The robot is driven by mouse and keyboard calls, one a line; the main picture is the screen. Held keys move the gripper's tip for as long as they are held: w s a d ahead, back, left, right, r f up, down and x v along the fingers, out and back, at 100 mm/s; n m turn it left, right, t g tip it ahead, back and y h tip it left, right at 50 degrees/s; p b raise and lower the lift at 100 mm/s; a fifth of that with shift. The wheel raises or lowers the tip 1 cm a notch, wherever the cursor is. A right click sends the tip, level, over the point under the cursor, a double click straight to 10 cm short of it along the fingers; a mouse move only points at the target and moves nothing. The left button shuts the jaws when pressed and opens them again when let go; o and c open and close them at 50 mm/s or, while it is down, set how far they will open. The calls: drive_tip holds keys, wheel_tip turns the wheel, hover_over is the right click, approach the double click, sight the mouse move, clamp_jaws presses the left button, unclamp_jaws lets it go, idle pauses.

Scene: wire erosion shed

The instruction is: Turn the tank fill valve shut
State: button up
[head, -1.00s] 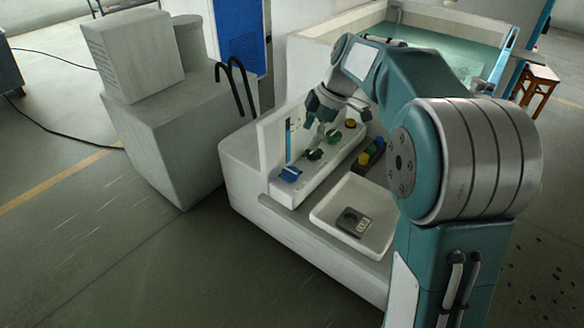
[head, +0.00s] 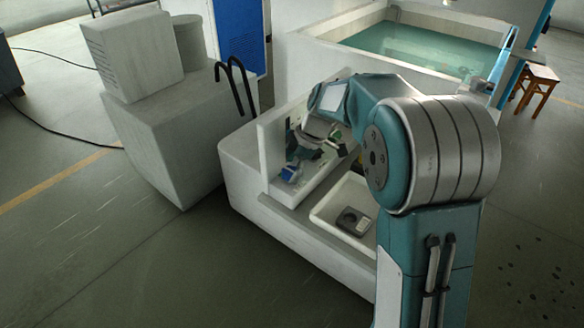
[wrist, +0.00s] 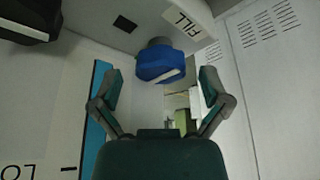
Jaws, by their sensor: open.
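The fill valve is a blue knob with a pale bar across it (wrist: 160,66), beside a white label reading FILL (wrist: 186,22). In the head view the blue knob (head: 290,173) sits at the front left end of the white panel. My gripper (wrist: 158,84) is open and empty, with one finger on each side of the knob in the wrist picture. The knob appears just beyond the fingertips, and no contact is visible. In the head view my gripper (head: 301,152) is just above and behind the knob, partly hidden by my wrist.
A blue strip gauge (wrist: 97,115) with LO lettering runs at the left. A dark object (wrist: 28,22) is at upper left. A white tray (head: 325,214) holding a dark grey device (head: 352,220) lies at front. A water tank (head: 420,50) stands behind.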

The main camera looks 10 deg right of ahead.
drive_tip(key=c, duration=1.1)
drive_tip(key=shift+c, duration=0.2)
drive_tip(key=shift+m, duration=0.3)
drive_tip(key=m+t, duration=0.1)
drive_tip(key=m, duration=0.2)
drive_tip(key=shift+s+m+t, duration=0.15)
drive_tip(key=shift+m+t, duration=0.15)
drive_tip(key=m+t+h, duration=0.1)
drive_tip(key=m, duration=0.3)
drive_tip(key=shift+s+m, duration=0.1)
drive_tip(key=shift+m, duration=0.2)
drive_tip(key=m+h, duration=0.1)
drive_tip(key=m, duration=0.1)
drive_tip(key=m+t+h, duration=0.1)
drive_tip(key=m, duration=0.2)
drive_tip(key=shift+a, duration=0.2)
drive_tip(key=shift+f+m+t+h, duration=0.1)
drive_tip(key=shift+m+t+h, duration=0.4)
drive_tip(key=shift+m, duration=1.4)
drive_tip(key=shift+m+h, duration=0.3)
